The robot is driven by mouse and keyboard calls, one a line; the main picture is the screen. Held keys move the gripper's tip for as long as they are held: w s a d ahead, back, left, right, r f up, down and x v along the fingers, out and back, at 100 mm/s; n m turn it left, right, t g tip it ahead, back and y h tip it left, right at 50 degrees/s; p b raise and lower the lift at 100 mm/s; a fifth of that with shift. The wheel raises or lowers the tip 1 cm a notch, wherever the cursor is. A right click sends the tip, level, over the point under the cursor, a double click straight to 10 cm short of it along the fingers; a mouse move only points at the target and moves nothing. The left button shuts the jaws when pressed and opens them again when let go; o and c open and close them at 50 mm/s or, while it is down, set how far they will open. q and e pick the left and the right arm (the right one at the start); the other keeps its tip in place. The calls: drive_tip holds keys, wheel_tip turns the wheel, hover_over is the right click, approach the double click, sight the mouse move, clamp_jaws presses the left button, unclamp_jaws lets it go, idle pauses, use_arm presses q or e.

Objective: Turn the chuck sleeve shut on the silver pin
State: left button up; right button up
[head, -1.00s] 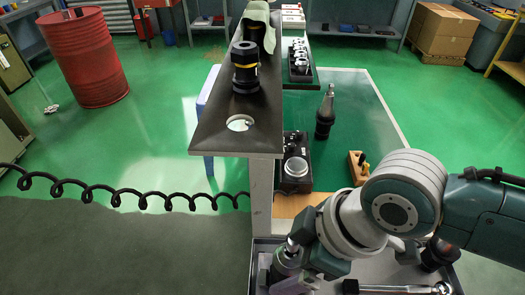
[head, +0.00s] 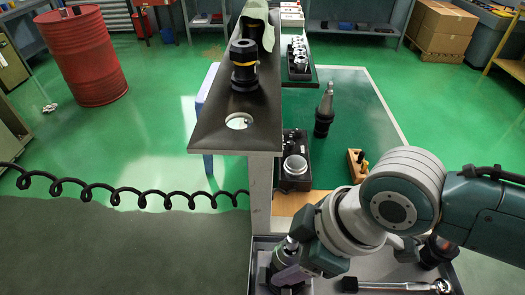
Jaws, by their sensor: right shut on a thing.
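My right gripper (head: 284,267) reaches in from the right to the tray at the bottom of the head view. It is shut around the chuck sleeve (head: 279,257), which stands upright in the tray and is largely covered by the fingers. The silver pin (head: 290,242) shows as a short bright tip at the top of the chuck. How tightly the sleeve sits on the pin cannot be seen. My left gripper is not in view.
A grey tray (head: 340,287) holds a wrench (head: 400,286) and a dark holder (head: 436,252). A narrow dark shelf (head: 215,130) carries a black holder with a yellow ring (head: 244,65).

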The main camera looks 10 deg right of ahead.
drive_tip(key=shift+s+r+m+t+p, duration=0.1)
drive_tip(key=shift+r+m+t+p, duration=0.15)
drive_tip(key=shift+m+p, duration=0.95)
drive_tip(key=m+t+h+p, duration=0.1)
drive_tip(key=m+p, duration=0.1)
drive_tip(key=m, duration=0.1)
drive_tip(key=shift+a+f+m, duration=0.1)
drive_tip(key=shift+m, duration=0.2)
drive_tip(key=m+h+p, duration=0.1)
drive_tip(key=m, duration=0.1)
drive_tip(key=shift+f+m, duration=0.1)
drive_tip(key=shift+m, duration=0.2)
drive_tip(key=shift+m+t+h, duration=0.25)
drive_tip(key=shift+m+h, duration=0.55)
drive_tip(key=shift+m, duration=0.6)
drive_tip(key=o, duration=1.4)
drive_tip(key=shift+c, duration=0.2)
